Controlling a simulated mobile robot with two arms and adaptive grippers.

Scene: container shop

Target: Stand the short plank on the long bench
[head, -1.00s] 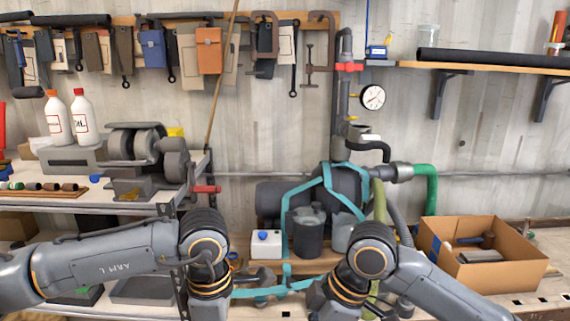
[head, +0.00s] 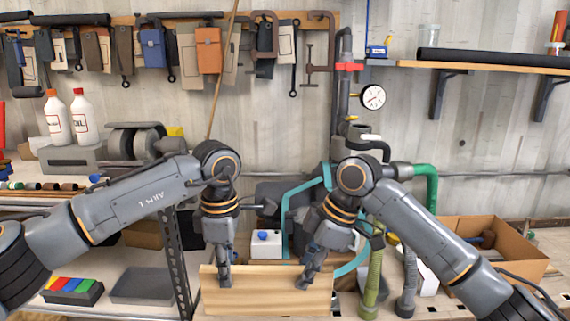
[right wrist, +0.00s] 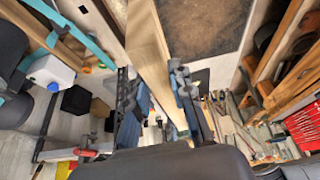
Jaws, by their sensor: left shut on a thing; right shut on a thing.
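The short plank (head: 265,292) is a pale wooden board, low in the middle of the head view, with its broad face towards me. My left gripper (head: 224,282) is shut on its upper edge near the left end. My right gripper (head: 305,280) is shut on the same edge near the right end. In the right wrist view the plank (right wrist: 147,40) runs between the two fingers of my right gripper (right wrist: 155,95). The plank's underside is cut off or hidden, so I cannot tell what it touches. I cannot pick out the long bench with certainty.
A white container with a blue cap (head: 265,243) stands behind the plank. A green hose (head: 373,285) hangs close to its right. A cardboard box (head: 495,240) is at the right. A shelf unit with a tray of coloured blocks (head: 72,290) is at the left.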

